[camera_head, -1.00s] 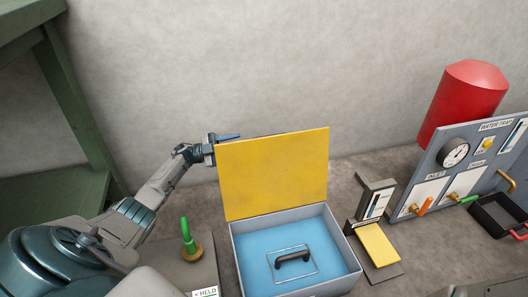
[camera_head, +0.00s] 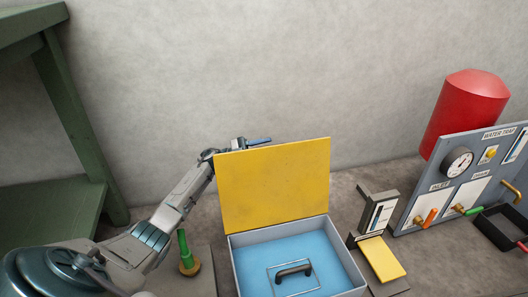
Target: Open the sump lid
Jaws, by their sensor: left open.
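The yellow sump lid (camera_head: 273,187) stands raised, nearly upright, at the back edge of the grey sump box (camera_head: 296,232). The box is open at the top. Blue shows inside it, with a black handle (camera_head: 293,271) in a thin wire frame. My left gripper (camera_head: 258,141) is open at the top left edge of the lid, partly hidden behind it. I cannot tell whether it touches the lid. My right gripper is not in view.
A green-handled valve (camera_head: 186,252) stands left of the box. A small grey stand with a yellow plate (camera_head: 381,259) is right of it. A green frame (camera_head: 70,120) stands at left.

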